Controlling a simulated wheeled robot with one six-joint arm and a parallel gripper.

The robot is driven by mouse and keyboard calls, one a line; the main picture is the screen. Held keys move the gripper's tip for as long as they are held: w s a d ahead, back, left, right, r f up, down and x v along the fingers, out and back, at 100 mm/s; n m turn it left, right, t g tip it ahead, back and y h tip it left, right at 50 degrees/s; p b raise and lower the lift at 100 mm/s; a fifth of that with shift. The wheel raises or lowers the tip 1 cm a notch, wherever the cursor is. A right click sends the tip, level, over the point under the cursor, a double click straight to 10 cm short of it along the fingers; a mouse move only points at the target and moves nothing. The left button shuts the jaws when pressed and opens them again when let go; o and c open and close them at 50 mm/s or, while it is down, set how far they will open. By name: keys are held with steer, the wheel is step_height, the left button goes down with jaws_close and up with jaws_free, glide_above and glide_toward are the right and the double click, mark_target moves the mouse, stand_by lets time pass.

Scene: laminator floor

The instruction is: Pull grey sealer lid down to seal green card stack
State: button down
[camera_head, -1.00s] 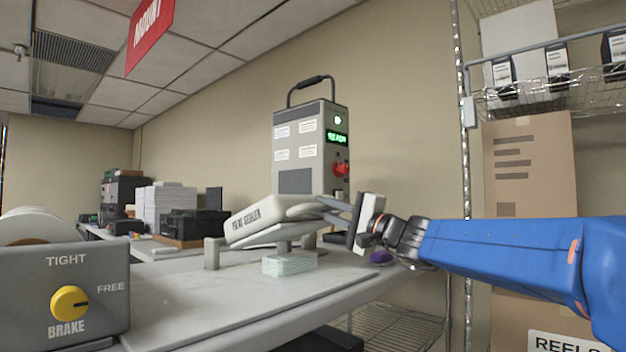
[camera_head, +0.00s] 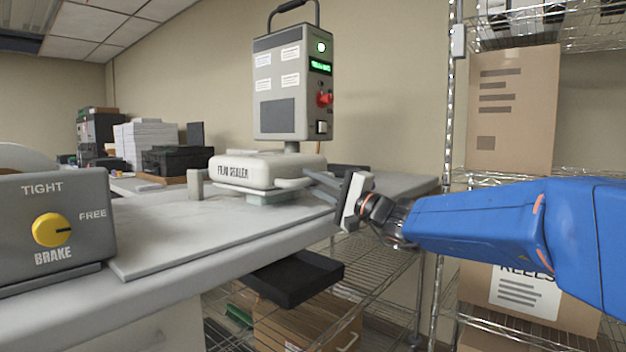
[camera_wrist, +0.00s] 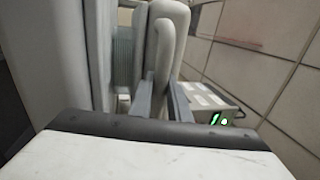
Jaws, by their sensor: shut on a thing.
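The grey sealer lid (camera_head: 275,168), lettered FILM SEALER, lies about level on the worktop unit in the head view. The pale green card stack (camera_head: 268,198) is under it, with only a low front strip showing. My gripper (camera_head: 312,182) is at the lid's right end, its fingers shut on the lid's handle. In the wrist view, the rounded grey handle (camera_wrist: 168,45) stands between the fingers of my gripper (camera_wrist: 165,100). Whether the lid presses fully on the stack is hard to tell.
A grey control box (camera_head: 293,90) with a lit green display and red knob stands behind the lid. A brake panel (camera_head: 55,222) with a yellow knob is at left. The worktop (camera_head: 190,235) in front is clear. Wire shelving with cartons (camera_head: 510,110) is at right.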

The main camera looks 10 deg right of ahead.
steer(key=shift+f, duration=0.35)
steer(key=c, duration=1.7)
jaws_free()
steer(key=shift+w, duration=0.15)
steer(key=shift+r, duration=0.1)
steer(key=shift+s+d, duration=0.35)
steer(key=shift+s, duration=0.15)
steer(key=v, duration=1.6)
steer(key=shift+s, duration=0.15)
